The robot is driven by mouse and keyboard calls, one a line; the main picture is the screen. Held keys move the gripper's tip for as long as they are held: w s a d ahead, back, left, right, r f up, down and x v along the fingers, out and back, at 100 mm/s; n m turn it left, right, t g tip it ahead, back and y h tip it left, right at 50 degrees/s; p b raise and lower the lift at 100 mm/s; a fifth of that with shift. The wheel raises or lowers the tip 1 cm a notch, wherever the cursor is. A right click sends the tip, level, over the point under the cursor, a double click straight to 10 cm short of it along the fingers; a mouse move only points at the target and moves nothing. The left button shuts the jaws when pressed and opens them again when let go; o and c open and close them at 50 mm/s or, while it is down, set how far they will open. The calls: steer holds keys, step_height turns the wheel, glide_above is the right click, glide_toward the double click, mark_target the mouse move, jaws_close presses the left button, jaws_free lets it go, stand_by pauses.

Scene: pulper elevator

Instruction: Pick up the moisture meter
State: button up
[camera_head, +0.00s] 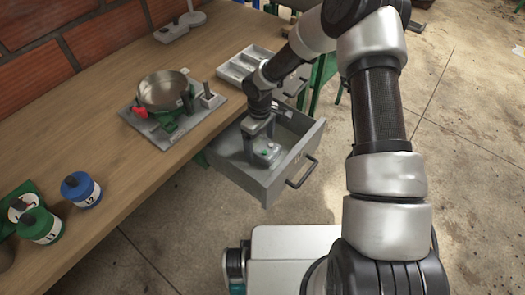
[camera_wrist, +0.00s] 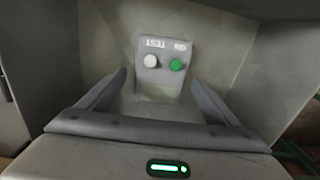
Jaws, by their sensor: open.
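The likely moisture meter (camera_head: 268,152) is a small grey box with a green button, lying in the open grey drawer (camera_head: 262,184). In the wrist view the meter (camera_wrist: 163,80) shows a white knob, a green knob and two small display labels. My gripper (camera_head: 260,140) reaches down into the drawer at the meter. In the wrist view the open gripper (camera_wrist: 160,78) has one finger on each side of the meter's near end, with gaps on both sides. I cannot tell how far above the meter the fingertips are.
Drawer walls surround my gripper closely. The concrete floor right of the drawer is clear.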

step_height(320, 180, down, 2)
steer(key=c, duration=1.3)
